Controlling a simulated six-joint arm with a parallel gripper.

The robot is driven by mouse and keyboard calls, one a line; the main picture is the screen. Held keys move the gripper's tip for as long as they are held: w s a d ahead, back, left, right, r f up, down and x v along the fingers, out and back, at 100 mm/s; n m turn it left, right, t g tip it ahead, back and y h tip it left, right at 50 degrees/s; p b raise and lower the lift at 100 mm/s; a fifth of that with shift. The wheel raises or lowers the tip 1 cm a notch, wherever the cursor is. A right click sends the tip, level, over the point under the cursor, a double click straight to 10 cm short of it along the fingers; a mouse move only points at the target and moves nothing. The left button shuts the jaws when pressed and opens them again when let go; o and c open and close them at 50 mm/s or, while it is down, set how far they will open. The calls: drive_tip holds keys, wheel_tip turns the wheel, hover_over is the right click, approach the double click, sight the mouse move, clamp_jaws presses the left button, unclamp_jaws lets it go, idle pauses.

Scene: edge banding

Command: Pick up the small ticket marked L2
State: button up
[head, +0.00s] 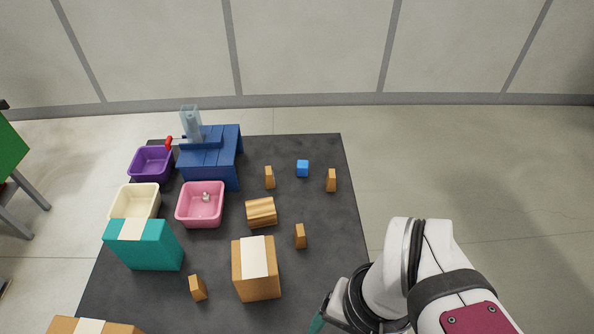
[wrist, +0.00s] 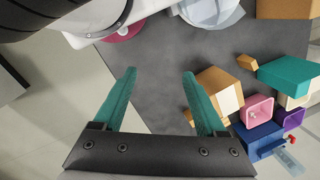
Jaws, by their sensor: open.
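I cannot read an L2 mark on anything in either view, so I cannot tell which thing is the ticket. Several small upright tan pieces stand on the dark table: one at the back (head: 269,177), one at the back right (head: 331,180), one right of the middle (head: 300,236) and one near the front (head: 198,288). A small pale item (head: 206,197) lies in the pink bin (head: 180,217); its kind is unclear. My gripper (wrist: 158,74) is open and empty, its teal fingers apart above the table.
A brown box with a white strip (head: 262,285) and a teal box (head: 155,252) stand at the front. A striped wooden block (head: 261,212), blue cube (head: 302,168), cream bin (head: 135,197), purple bin (head: 152,163) and blue stand (head: 215,155) are also on the table.

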sight(303, 238)
drive_tip(key=c, duration=0.5)
drive_tip(key=shift+o, duration=0.2)
